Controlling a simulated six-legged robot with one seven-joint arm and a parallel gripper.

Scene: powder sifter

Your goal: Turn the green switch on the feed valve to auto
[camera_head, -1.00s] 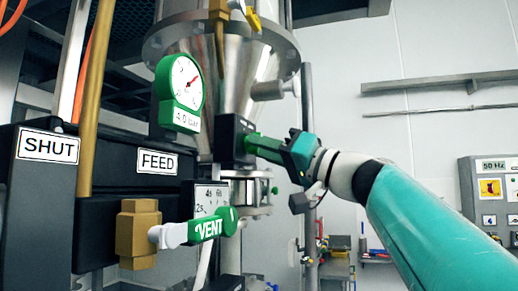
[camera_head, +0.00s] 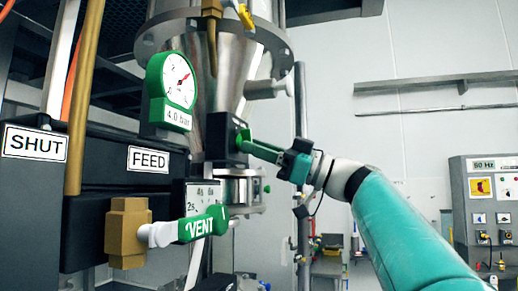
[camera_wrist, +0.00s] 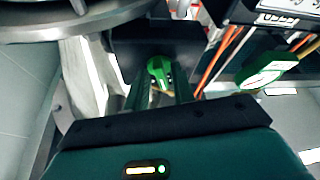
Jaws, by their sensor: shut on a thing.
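The green switch (camera_wrist: 160,70) is on the front of the black feed valve box (camera_head: 222,137) below the steel cone. In the wrist view it lies between my two dark fingers, with small dark marks on its face. My gripper (camera_head: 252,147) reaches in from the right and is shut on the switch; it also shows in the wrist view (camera_wrist: 161,88). In the head view the fingers hide most of the switch, with a little green showing at the box. I cannot read which setting the switch points to.
A green gauge (camera_head: 172,90) marked 4.0 bar stands left of the valve. A green VENT handle (camera_head: 203,226) on a brass fitting (camera_head: 127,232) sticks out at lower left. SHUT (camera_head: 34,143) and FEED (camera_head: 149,160) labels are on black housings. A grey control panel (camera_head: 486,205) stands far right.

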